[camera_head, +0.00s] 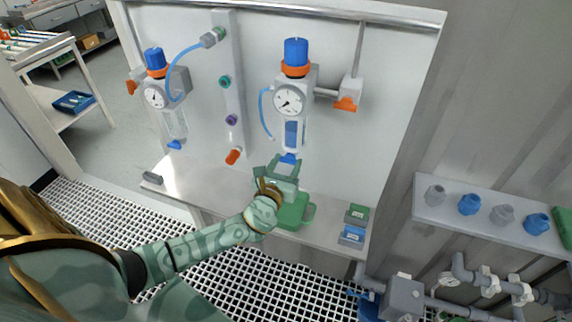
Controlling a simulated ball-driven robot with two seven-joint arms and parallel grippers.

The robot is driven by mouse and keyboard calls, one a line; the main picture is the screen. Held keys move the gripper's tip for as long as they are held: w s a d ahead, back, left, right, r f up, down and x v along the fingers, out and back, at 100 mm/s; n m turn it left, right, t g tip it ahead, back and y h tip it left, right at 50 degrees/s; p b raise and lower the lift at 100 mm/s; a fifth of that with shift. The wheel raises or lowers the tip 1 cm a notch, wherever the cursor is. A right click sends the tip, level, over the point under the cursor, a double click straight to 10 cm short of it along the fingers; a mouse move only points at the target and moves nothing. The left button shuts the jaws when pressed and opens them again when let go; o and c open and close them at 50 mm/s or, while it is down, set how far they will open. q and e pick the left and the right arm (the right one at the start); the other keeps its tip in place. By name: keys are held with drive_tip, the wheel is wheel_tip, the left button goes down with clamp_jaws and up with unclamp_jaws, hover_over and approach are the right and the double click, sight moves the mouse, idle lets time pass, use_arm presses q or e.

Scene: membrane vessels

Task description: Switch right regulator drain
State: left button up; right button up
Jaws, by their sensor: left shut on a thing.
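The right regulator (291,100) hangs on the white panel, with a blue knob on top, an orange ring, a round gauge and a clear bowl holding blue liquid. Its blue drain (288,158) is at the bottom of the bowl. My left gripper (286,164) reaches up from below and is shut on this drain; its fingers partly hide it. The left regulator (166,90) is of the same kind, with its own blue drain (174,145) free. My right gripper is not in view.
A green container (297,212) stands on the ledge below the right regulator, partly behind my left gripper. A shelf with grey and blue caps (469,204) and grey pipes (403,298) are at right.

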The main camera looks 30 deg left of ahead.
use_arm(q)
drive_tip(key=shift+f, duration=0.1)
drive_tip(key=n+b, duration=0.2)
drive_tip(key=n, duration=0.2)
drive_tip(key=shift+f, duration=0.15)
drive_tip(key=shift+o, duration=0.2)
drive_tip(key=n+b, duration=0.2)
drive_tip(key=n, duration=0.2)
drive_tip(key=shift+s+a+b, duration=0.1)
drive_tip(key=shift+b, duration=0.2)
drive_tip(key=n+b, duration=0.1)
drive_tip(key=n, duration=0.3)
drive_tip(key=shift+a, duration=0.1)
drive_tip(key=shift+n+b, duration=0.4)
drive_tip(key=shift+n, duration=1.5)
drive_tip(key=shift+c, duration=0.2)
drive_tip(key=o, duration=1)
